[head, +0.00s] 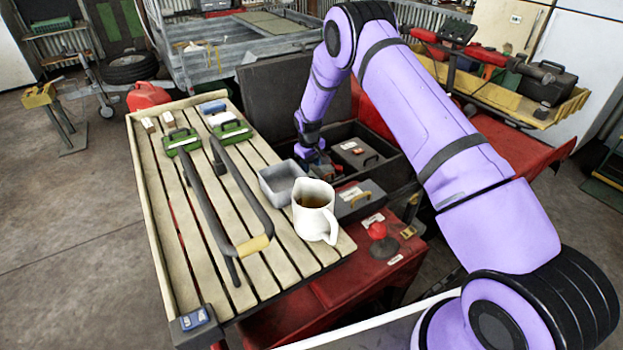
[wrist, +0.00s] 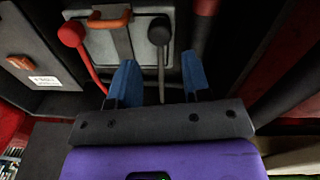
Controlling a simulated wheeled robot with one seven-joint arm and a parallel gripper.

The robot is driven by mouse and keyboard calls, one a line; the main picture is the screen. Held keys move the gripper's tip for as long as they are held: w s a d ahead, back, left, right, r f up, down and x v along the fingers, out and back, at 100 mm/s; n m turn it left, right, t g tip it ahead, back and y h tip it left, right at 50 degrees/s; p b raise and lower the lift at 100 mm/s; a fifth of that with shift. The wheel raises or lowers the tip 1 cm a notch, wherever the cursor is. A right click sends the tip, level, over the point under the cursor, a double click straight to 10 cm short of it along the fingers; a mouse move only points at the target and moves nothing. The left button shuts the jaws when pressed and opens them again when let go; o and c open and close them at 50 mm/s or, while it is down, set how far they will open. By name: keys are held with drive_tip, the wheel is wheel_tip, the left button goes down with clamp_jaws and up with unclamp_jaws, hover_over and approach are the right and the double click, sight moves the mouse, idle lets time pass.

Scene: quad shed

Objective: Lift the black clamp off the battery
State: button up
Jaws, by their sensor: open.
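In the wrist view the black clamp (wrist: 160,30) sits on the right part of the grey battery top (wrist: 141,48), with its black lead running down from it. The red clamp (wrist: 71,34) is on the battery's left side, with a red lead. My gripper (wrist: 157,60) is open and empty. Its two blue fingers stand left and right of the black lead, with the tips short of the clamp's round head in the picture. In the head view my gripper (head: 306,152) reaches down into the dark open box; the clamps are too small to tell there.
A dark strap with an orange handle (wrist: 108,20) crosses the battery between the clamps. The dark box (head: 395,165) has walls close around my gripper and holds a grey case (head: 356,152). A white jug (head: 315,222) and a grey tray (head: 279,182) stand on the slatted bench nearby.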

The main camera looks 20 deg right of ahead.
sight(312, 178)
drive_tip(key=f, duration=0.7)
drive_tip(key=shift+w+d, duration=0.1)
drive_tip(key=shift+d, duration=0.1)
drive_tip(key=shift+c, duration=0.2)
clamp_jaws()
drive_tip(key=shift+r, duration=0.1)
drive_tip(key=shift+r, duration=0.1)
drive_tip(key=shift+w+r+g, duration=0.2)
drive_tip(key=shift+r+g, duration=0.3)
drive_tip(key=shift+r, duration=0.3)
drive_tip(key=w+a+r+g, duration=0.1)
drive_tip(key=w+r, duration=0.4)
drive_tip(key=r, duration=0.5)
drive_tip(key=shift+w+a+h, duration=0.2)
drive_tip(key=shift+a+h, duration=0.05)
drive_tip(key=shift+h, duration=0.05)
